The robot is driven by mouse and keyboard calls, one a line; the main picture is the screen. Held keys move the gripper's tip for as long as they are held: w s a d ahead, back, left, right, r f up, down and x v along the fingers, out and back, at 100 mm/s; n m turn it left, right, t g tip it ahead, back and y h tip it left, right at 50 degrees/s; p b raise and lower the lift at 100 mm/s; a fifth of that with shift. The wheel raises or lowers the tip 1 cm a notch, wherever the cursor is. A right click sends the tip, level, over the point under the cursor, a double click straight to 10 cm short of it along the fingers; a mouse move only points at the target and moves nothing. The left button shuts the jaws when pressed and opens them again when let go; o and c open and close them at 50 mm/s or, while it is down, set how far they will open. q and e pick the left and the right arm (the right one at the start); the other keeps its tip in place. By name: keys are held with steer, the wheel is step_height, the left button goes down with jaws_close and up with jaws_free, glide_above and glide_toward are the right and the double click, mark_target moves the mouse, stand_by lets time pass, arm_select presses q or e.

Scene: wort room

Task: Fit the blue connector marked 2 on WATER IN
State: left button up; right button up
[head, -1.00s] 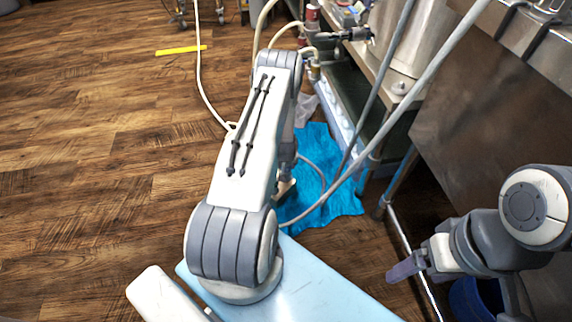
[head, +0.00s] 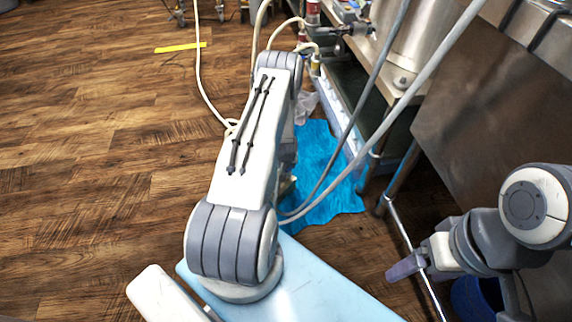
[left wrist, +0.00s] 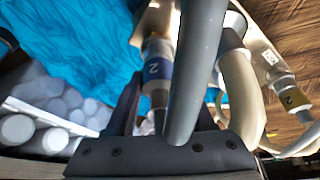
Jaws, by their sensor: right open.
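In the left wrist view, the blue-banded connector (left wrist: 157,70) marked 2 stands upright between the dark fingers of my left gripper (left wrist: 165,90). The left finger is close beside it; the right finger is mostly hidden by a grey hose (left wrist: 196,70). I cannot tell whether both fingers touch the connector. Its upper end is near a pale metal plate (left wrist: 155,20); whether it is seated there is unclear. WATER IN is not readable. In the head view my left gripper is hidden behind my arm. My right gripper (head: 404,267) is open and empty at the lower right.
A yellow-banded connector (left wrist: 292,98) marked 2 is at the right of the plate, with a beige hose (left wrist: 240,95) nearby. A blue mat (head: 330,180) lies on the floor beside the bench. Grey hoses (head: 420,95) cross the space right of my left arm. Open floor lies left.

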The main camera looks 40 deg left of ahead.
arm_select(q)
steer(key=o, duration=0.3)
steer(key=p+v, duration=0.5)
steer(key=v, duration=0.5)
steer(key=shift+r+p, duration=0.25)
steer(key=shift+p, duration=0.05)
